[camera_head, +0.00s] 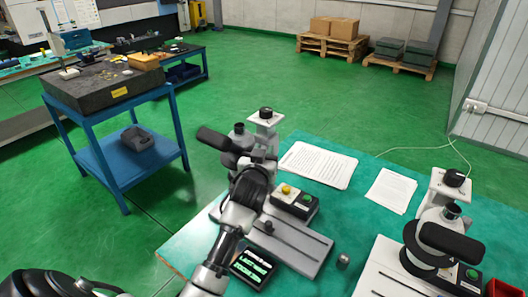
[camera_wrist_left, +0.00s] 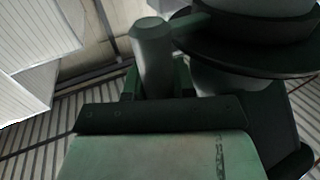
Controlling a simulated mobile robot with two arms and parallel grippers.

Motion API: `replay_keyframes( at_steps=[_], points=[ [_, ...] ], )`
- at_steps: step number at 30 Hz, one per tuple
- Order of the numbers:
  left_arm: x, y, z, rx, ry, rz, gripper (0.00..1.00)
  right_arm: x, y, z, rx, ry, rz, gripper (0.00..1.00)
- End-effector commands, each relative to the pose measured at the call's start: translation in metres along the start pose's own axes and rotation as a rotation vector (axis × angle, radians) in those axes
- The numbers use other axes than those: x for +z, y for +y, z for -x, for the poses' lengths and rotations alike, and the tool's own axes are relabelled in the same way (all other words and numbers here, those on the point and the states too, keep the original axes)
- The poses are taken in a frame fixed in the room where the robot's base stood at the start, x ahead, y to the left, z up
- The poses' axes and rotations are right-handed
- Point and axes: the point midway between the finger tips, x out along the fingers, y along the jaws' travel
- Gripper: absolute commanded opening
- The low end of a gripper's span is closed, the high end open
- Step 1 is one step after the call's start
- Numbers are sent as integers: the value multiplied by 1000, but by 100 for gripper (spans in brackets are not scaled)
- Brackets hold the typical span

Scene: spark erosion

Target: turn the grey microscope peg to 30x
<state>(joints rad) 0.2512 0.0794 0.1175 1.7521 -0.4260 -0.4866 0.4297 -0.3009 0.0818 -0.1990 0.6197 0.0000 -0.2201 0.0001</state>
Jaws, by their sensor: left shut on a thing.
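The left-hand microscope (camera_head: 240,137) stands on its flat base (camera_head: 300,243) on the green table. My left gripper (camera_head: 250,178) reaches its head from the front and hides the parts low on it. In the left wrist view, a short grey peg (camera_wrist_left: 152,50) sticks out beside a dark round ring (camera_wrist_left: 250,38) on the microscope. The fingers of my left gripper (camera_wrist_left: 156,80) are shut on this peg, one on each side. The magnification marks are not readable. My right gripper is not in view.
A second microscope (camera_head: 445,228) stands at the right. A small display (camera_head: 253,268) with green text lies in front. Paper sheets (camera_head: 318,164) lie behind. A small metal cylinder (camera_head: 343,261) stands near the base.

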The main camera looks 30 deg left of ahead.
Motion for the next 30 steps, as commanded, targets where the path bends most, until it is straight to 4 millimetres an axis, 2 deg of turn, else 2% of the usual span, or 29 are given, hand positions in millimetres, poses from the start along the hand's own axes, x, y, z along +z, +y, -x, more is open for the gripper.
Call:
replay_keyframes(
  at_steps=[1, 3, 14, 17, 27, 30],
  points=[
    [0, -1, 0, -2, 0, -1, 26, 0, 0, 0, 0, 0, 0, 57],
    [0, -1, 0, -2, 0, -1, 36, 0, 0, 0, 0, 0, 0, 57],
    [2, 0, 6, -1, -1, 0, 36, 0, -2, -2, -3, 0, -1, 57],
    [3, 0, 19, -1, -1, 1, 36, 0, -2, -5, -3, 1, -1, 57],
    [3, -1, 85, -1, -1, 2, 36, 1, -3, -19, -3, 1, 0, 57],
    [3, -1, 97, -1, -2, 0, 36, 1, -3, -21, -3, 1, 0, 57]
  ],
)
